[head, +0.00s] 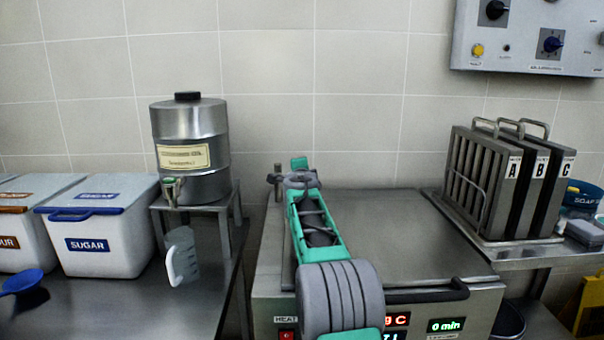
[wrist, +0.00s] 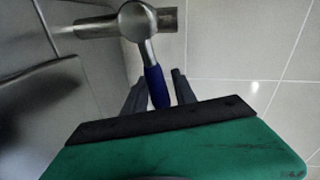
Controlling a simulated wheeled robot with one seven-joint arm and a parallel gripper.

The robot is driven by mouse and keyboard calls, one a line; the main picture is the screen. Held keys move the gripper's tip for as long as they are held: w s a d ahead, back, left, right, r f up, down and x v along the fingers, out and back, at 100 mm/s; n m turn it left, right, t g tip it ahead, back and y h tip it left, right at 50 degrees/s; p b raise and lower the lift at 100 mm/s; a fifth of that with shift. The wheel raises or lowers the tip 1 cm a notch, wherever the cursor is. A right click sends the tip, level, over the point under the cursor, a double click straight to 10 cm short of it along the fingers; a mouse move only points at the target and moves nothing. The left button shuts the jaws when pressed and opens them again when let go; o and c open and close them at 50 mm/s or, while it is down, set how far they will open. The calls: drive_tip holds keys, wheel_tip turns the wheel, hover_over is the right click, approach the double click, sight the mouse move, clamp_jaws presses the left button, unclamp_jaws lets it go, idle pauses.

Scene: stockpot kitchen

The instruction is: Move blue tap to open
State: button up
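The blue tap shows in the wrist view as a blue lever handle (wrist: 156,86) on a round steel tap body (wrist: 138,20), with a steel pipe running left. My gripper (wrist: 160,88) is open, with one dark finger on each side of the handle. The handle lies close to the left finger, and there is a small gap to the right finger. In the head view, my gripper (head: 299,164) is at the far left corner of the steel cooker, beside the tap's metal post (head: 278,175). The blue handle is hidden there.
A steel dispenser (head: 190,125) on a stand, a measuring jug (head: 181,256) and a sugar bin (head: 98,215) are on the left. Lettered panels A, B and C stand in a rack (head: 480,240) on the right. The tiled wall (wrist: 250,45) is close behind the tap.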

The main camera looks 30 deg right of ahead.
drive_tip(key=shift+o, duration=0.2)
drive_tip(key=shift+s+d, duration=0.1)
drive_tip(key=shift+s, duration=0.05)
drive_tip(key=v, duration=0.7)
drive_tip(key=shift+s+a, duration=0.25)
drive_tip(key=shift+r, duration=0.1)
